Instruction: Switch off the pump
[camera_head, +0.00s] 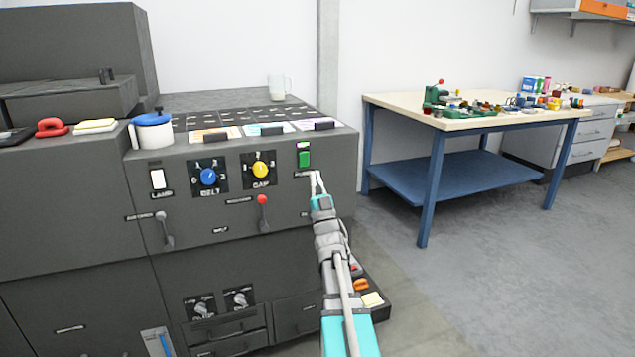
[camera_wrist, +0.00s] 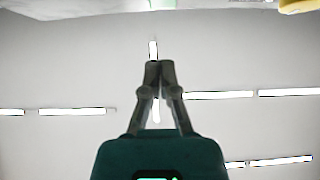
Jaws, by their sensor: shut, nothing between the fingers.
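My gripper (camera_head: 317,181) is shut and empty, with its fingertips just below a green rocker switch (camera_head: 304,159) on the right of the dark machine's front panel. Whether the fingertips touch the panel I cannot tell. The label under the green switch is too small to read and partly covered, so I cannot tell whether it is the pump's. A white rocker switch (camera_head: 158,179) is at the panel's left.
A blue knob (camera_head: 208,176) and a yellow knob (camera_head: 261,169) lie left of the green switch. A red-tipped lever (camera_head: 263,212) and a grey lever (camera_head: 164,228) sit below. A blue-lidded pot (camera_head: 153,132) stands on the ledge. The floor to the right is clear before a workbench (camera_head: 468,122).

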